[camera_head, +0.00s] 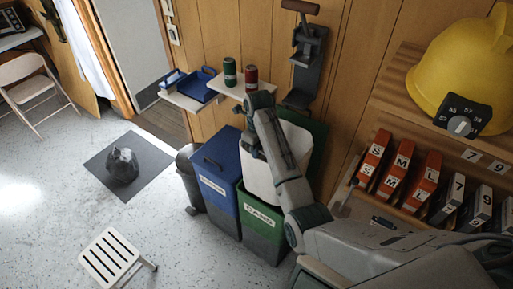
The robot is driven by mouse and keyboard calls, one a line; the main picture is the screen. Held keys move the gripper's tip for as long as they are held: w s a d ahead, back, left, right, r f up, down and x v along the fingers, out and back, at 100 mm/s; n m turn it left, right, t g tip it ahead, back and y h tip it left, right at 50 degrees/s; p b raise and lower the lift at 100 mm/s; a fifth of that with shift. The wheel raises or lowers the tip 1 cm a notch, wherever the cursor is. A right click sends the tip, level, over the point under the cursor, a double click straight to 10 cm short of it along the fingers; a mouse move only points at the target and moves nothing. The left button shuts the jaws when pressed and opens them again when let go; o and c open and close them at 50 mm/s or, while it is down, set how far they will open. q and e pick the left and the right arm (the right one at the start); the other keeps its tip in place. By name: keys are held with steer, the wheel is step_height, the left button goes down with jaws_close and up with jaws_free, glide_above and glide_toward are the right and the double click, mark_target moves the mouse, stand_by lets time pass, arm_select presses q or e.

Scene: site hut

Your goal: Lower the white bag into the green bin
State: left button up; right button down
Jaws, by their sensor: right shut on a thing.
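The green bin (262,219) stands on the floor near the middle, with a white label on its front and its green lid (318,135) open behind. The white bag (262,182) is at the bin's mouth, and its lower end meets the front rim in the picture. I cannot tell how far inside it is. My right gripper (257,152) is shut on the bag near its upper left; my arm hides part of the bag and the bin's right side. My left gripper is not in view.
A blue bin (214,188) with its lid shut stands directly left of the green one, with a dark bin (187,172) beyond. A shelf above holds a blue tray (200,86) and two cans. A black bag (123,166) lies on a mat. A stool (112,256) stands front left.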

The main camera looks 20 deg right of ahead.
mark_target(259, 162)
steer(key=shift+s+a+r, duration=0.1)
steer(key=shift+a+r, duration=0.05)
steer(key=shift+a, duration=0.05)
steer(key=shift+d, duration=0.1)
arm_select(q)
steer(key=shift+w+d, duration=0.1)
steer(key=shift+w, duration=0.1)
arm_select(e)
steer(key=shift+w+d+f, duration=0.25)
steer(key=shift+w+d, duration=0.3)
steer(key=shift+w, duration=0.05)
